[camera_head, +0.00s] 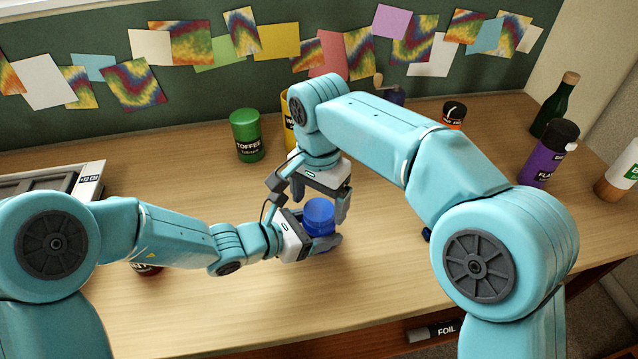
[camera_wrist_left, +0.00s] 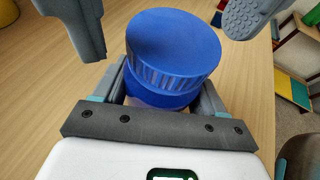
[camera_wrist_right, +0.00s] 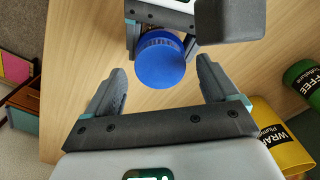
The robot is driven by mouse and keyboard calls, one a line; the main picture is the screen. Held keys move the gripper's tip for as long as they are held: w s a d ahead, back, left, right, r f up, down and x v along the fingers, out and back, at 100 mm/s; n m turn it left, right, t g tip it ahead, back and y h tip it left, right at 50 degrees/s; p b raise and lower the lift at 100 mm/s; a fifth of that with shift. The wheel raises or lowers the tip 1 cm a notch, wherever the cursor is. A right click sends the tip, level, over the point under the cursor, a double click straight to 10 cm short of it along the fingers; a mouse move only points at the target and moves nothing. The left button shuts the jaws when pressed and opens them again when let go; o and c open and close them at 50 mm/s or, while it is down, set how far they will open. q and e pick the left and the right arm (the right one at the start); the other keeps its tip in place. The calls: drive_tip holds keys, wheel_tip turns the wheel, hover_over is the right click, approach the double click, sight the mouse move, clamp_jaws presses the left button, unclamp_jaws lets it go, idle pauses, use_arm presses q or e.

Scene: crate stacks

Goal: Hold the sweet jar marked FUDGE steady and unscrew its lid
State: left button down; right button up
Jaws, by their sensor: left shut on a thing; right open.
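A blue jar with a ribbed blue lid (camera_head: 319,212) stands upright at mid-table; its label is hidden, so FUDGE cannot be read. My left gripper (camera_head: 318,243) is shut around the jar's body below the lid. The lid (camera_wrist_left: 172,45) fills the middle of the left wrist view, with the fingers on both sides of the body beneath it. My right gripper (camera_head: 321,198) is open and empty, its fingers just above and around the lid's level. In the right wrist view the lid (camera_wrist_right: 160,62) lies ahead of the open fingers, apparently apart from them.
A green TOFFEE jar (camera_head: 246,138) and a yellow container (camera_head: 289,120) stand behind my arms. A dark red jar (camera_head: 146,269) is partly under my left arm. A grey crate (camera_head: 92,180) is at left. Bottles, including a purple one (camera_head: 548,157), stand at right.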

drive_tip(key=shift+f, duration=0.6)
drive_tip(key=shift+c, duration=0.3)
drive_tip(key=c, duration=1)
drive_tip(key=n, duration=0.3)
drive_tip(key=shift+c, duration=0.2)
